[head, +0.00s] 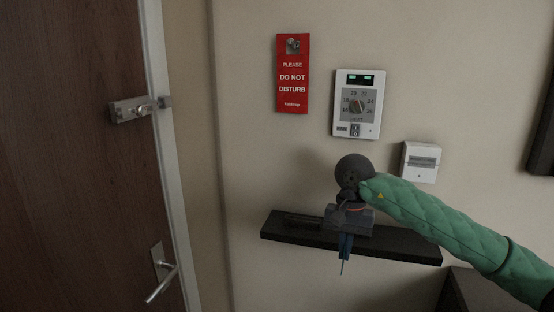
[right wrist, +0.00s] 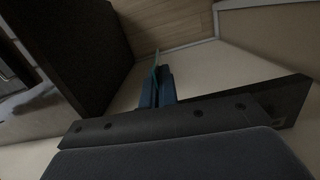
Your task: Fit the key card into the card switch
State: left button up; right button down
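The card switch (head: 421,161) is a small white box on the wall with a grey slot across its front. My right gripper (head: 345,252) points down at the dark wall shelf, left of and below the card switch. Its blue fingers are close together. A thin blue-teal edge sticks out below them, which looks like the key card (head: 342,267) seen edge-on. In the right wrist view, the fingers (right wrist: 157,92) stand close together with a thin teal strip (right wrist: 154,72) between them. The card's face is hidden. My left gripper is out of view.
A thermostat (head: 358,104) and a red door sign (head: 293,75) are on the wall above. A wooden door (head: 75,200) is at left. Dark furniture (head: 485,290) stands at lower right.

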jog(key=s+d+f+n, duration=0.2)
jog(key=s+f, duration=0.1)
jog(key=f, duration=0.8)
jog(key=s+d+f+n, duration=0.2)
jog(key=s+f, duration=0.1)
jog(key=f, duration=0.8)
jog(key=shift+f, duration=0.4)
